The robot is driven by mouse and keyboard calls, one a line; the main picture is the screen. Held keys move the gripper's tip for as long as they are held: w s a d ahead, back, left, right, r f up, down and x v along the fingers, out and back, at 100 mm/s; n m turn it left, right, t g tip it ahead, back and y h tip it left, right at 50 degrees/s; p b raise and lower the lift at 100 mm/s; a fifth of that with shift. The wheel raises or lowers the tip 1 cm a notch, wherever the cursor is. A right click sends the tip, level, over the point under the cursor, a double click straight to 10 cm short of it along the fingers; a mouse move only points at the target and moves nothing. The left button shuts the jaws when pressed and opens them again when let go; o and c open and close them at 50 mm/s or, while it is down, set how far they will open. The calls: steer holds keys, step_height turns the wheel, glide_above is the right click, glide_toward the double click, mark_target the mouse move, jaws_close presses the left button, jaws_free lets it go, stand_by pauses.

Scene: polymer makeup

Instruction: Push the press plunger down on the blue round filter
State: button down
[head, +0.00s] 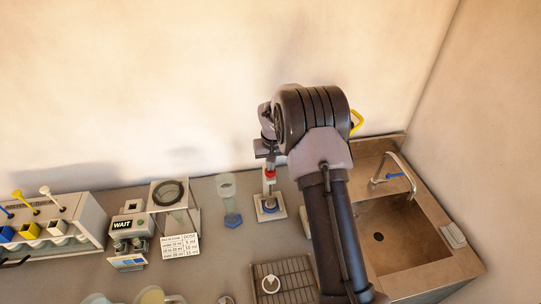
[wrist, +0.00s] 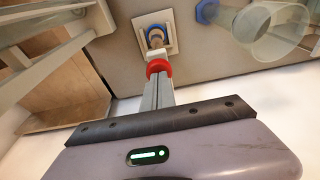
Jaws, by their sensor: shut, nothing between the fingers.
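The press stands on a square white base (head: 279,212) on the counter, with the blue round filter (head: 270,207) low on it. The base (wrist: 171,44) and blue filter (wrist: 152,29) also show in the wrist view. A red ring (head: 269,174) marks the upper part of the press plunger; it shows in the wrist view too (wrist: 159,67). My gripper (head: 269,163) is shut and empty, pointing down directly over the plunger. In the wrist view its fingers (wrist: 158,80) end at the red ring. I cannot tell whether they touch it.
A clear cylinder with a blue foot (head: 230,200) stands close left of the press. A framed stand (head: 175,205), a WAIT device (head: 125,228) and a rack (head: 50,228) are farther left. A drain grid (head: 290,280) lies in front; a sink (head: 405,240) is right.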

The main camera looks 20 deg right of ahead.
stand_by(0.3)
steer(key=w+p+v, duration=0.1)
steer(key=p+v, duration=0.4)
steer(key=v, duration=0.3)
steer(key=shift+w+r, duration=0.3)
steer(key=shift+d, duration=0.15)
steer(key=s+a+r+t+b, duration=0.1)
steer(key=s+a+r+b, duration=0.25)
steer(key=s+b, duration=0.2)
steer(key=s+a+r+m+y+b, duration=0.1)
steer(key=s+a+r+b, duration=0.1)
steer(key=s+a+b, duration=0.35)
steer(key=s+a+r+t+b, duration=0.1)
steer(key=s+a+r+b, duration=0.2)
steer(key=s, duration=0.4)
steer(key=s+a+f+b, duration=0.2)
steer(key=s+f+b, duration=0.2)
steer(key=s, duration=0.5)
steer(key=s+a+f+m+t+y+b, duration=0.1)
steer(key=s+f+b, duration=0.3)
steer(key=s, duration=0.5)
steer(key=shift+s+a+f+b, duration=0.4)
steer(key=shift+a+b, duration=0.1)
steer(key=shift+a, duration=0.3)
